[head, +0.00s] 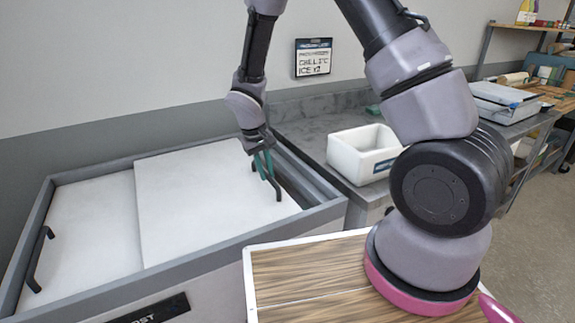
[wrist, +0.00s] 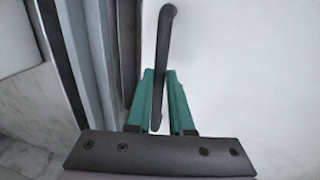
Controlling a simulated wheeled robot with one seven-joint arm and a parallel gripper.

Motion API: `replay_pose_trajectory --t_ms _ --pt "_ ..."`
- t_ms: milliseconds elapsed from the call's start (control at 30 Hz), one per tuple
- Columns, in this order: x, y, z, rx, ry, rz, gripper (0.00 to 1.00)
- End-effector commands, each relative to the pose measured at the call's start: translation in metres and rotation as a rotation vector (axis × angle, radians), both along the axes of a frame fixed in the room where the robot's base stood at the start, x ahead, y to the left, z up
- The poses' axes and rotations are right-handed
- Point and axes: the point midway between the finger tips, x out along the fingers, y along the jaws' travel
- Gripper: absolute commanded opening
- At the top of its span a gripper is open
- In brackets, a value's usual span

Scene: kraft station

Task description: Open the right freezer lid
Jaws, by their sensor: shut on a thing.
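The right freezer lid (head: 205,195) is a flat white panel lying over part of the left lid (head: 95,225). Its dark bar handle (head: 278,187) stands near its right edge. My gripper (head: 264,167) is at this handle, with its green fingers pointing down. In the wrist view, my gripper (wrist: 159,76) has one green finger on each side of the handle (wrist: 163,45) and is shut on it. A narrow dark strip shows beside the lid's right edge in the head view.
The grey freezer frame (head: 190,267) surrounds the lids. The left lid's handle (head: 39,260) is at the far left. A white bin (head: 362,153) stands on the grey counter (head: 318,130) to the right. A wooden top (head: 310,275) lies in front.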

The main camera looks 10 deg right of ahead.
Motion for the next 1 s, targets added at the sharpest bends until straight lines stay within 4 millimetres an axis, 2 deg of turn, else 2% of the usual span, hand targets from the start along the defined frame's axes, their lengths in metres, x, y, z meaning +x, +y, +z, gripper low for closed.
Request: replay_pose_trajectory --t_ms 33,200,333,500,700,1000 --pt "-0.006 0.018 0.0 0.001 0.0 0.008 0.0" --pt "-0.021 0.065 0.0 0.001 0.0 0.006 0.0" --pt "-0.031 0.094 0.0 0.001 -0.001 0.005 0.0" --pt "-0.039 0.12 0.0 0.001 0.0 0.002 0.0" --pt "-0.044 0.133 0.0 0.0 0.0 0.001 0.0" --pt "-0.044 0.135 0.0 0.001 0.0 0.0 0.0"
